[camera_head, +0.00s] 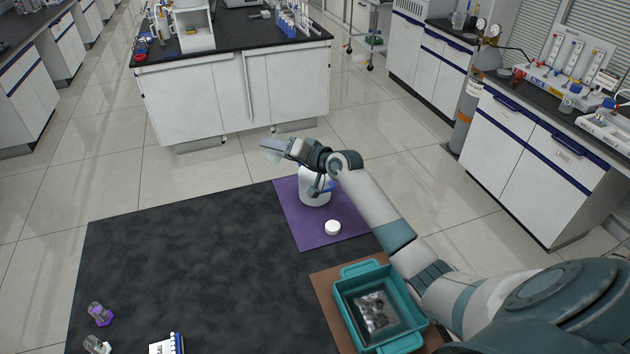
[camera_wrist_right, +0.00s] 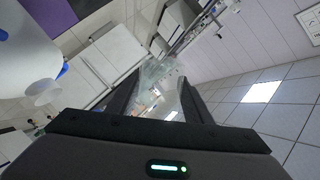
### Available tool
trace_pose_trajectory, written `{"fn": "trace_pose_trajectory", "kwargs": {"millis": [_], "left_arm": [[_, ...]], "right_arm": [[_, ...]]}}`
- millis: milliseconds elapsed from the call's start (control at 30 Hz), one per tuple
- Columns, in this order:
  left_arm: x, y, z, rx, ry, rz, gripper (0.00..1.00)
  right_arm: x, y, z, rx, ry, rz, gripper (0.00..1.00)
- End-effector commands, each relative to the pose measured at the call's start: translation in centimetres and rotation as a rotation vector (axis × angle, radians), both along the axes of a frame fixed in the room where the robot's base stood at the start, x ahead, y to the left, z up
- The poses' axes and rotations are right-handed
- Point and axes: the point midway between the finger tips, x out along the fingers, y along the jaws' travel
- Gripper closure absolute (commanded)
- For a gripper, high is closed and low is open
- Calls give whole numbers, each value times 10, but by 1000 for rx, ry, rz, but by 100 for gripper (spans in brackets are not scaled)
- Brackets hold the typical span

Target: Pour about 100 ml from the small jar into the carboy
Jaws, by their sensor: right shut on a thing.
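My right gripper (camera_head: 291,150) is shut on a small clear jar (camera_head: 273,149), held in the air above and to the left of the carboy in the head view. The jar looks tilted; its contents cannot be made out. In the right wrist view the jar (camera_wrist_right: 160,85) sits between the two dark fingers. The white carboy (camera_head: 314,192) stands on a purple mat (camera_head: 296,226), its top partly hidden by my right wrist and a blue part beside it. The carboy also fills the left of the wrist view (camera_wrist_right: 22,60). My left gripper is not in view.
A white cap (camera_head: 333,228) lies on the purple mat in front of the carboy. A teal bin (camera_head: 414,312) with a dark item sits on a brown mat at lower right. Small vials (camera_head: 100,314) and a rack (camera_head: 167,345) are at lower left. The dark tabletop's middle is clear.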

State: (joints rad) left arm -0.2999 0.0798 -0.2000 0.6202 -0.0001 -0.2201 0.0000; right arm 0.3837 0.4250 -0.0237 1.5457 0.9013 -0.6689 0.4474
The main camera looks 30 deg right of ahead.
Motion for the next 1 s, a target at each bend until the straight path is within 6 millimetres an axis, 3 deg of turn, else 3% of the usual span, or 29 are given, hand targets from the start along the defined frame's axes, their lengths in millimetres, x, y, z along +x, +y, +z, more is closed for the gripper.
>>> {"fn": "trace_pose_trajectory", "kwargs": {"millis": [667, 1000], "left_arm": [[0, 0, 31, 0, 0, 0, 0], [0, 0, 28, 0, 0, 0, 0]], "right_arm": [[0, 0, 7, -283, -4, 0, 85], [0, 1, 9, -668, -6, 1, 85]]}}
